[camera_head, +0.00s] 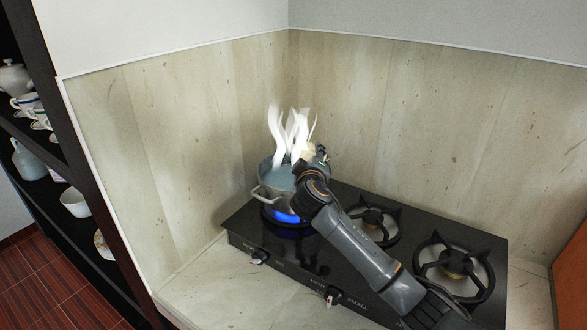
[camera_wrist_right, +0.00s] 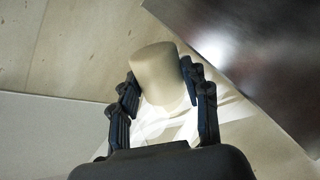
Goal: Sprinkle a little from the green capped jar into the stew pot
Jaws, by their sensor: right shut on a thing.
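The stew pot (camera_head: 262,192) stands on the lit back-left burner of the black hob. White steam rises from it and bluish liquid shows inside. My right gripper (camera_head: 316,156) is above the right side of the pot, partly hidden by its own wrist. In the right wrist view, my right gripper (camera_wrist_right: 160,85) is shut on a cream-coloured, rounded jar (camera_wrist_right: 157,68), with a finger on either side. No green cap shows on the part of the jar in sight. A small pale part of the jar (camera_head: 308,152) may show in the head view. My left gripper is out of view.
The black hob (camera_head: 270,248) has a blue flame under the pot and other burners (camera_head: 455,266) empty at the right. Stone-like wall panels (camera_head: 190,130) rise close behind the pot. A dark shelf with cups (camera_head: 75,203) stands at the left.

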